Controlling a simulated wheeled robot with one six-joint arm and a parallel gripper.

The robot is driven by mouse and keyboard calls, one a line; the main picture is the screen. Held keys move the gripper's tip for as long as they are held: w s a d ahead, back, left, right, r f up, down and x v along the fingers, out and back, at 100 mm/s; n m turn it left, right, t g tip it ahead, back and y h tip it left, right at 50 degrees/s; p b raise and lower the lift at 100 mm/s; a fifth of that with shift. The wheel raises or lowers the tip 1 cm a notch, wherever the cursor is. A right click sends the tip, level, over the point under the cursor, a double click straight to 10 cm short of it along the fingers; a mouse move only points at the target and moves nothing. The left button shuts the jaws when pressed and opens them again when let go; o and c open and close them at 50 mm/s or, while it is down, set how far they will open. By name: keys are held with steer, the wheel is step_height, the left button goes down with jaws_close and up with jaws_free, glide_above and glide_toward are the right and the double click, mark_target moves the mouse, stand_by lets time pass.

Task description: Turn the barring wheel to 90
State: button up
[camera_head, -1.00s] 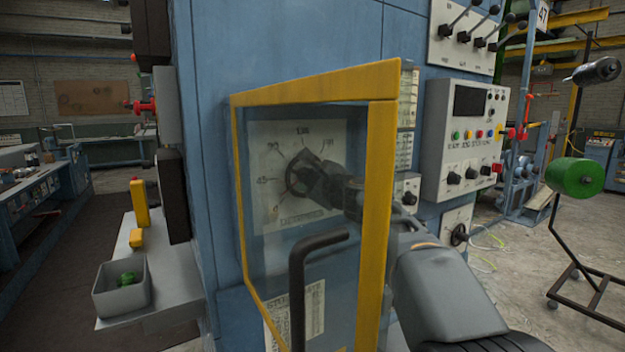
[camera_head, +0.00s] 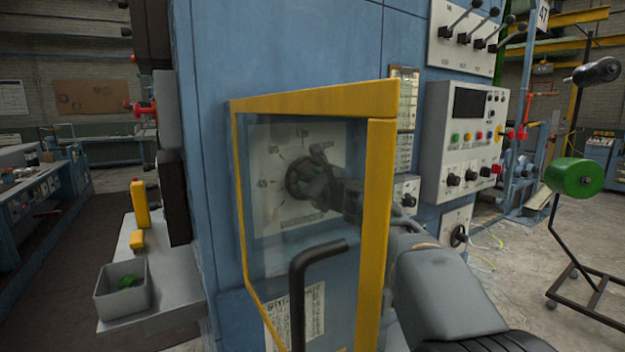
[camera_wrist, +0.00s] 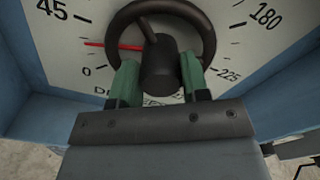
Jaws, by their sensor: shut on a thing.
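The barring wheel (camera_wrist: 207,28) is a dark ring with a spoke and a thick hub, mounted on a pale dial plate (camera_wrist: 67,45). In the wrist view its red pointer (camera_wrist: 112,45) points left, between the 0 and 45 marks. The 180 and 225 marks show at the right; the 90 mark is out of that view. My gripper (camera_wrist: 158,75) is shut on the wheel, its green fingers at the lower rim on either side of the hub. In the head view the wheel (camera_head: 297,182) shows behind a clear guard, partly hidden by my gripper (camera_head: 322,180).
A yellow-framed clear guard (camera_head: 378,200) with a dark bent handle (camera_head: 300,290) stands close in front of the dial, beside my arm. A control panel (camera_head: 462,140) with buttons is to the right. A grey bin (camera_head: 122,290) sits on a shelf at left.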

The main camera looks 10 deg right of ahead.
steer(key=m+p, duration=0.2)
steer(key=m, duration=0.4)
steer(key=shift+d+r+p, duration=0.1)
steer(key=shift+p, duration=0.2)
steer(key=m+p, duration=0.2)
steer(key=m, duration=0.4)
steer(key=shift+p, duration=0.35)
steer(key=o, duration=0.9)
steer(key=shift+o, duration=0.2)
steer(key=b+v, duration=0.1)
steer(key=v, duration=1.2)
steer(key=shift+s, duration=0.35)
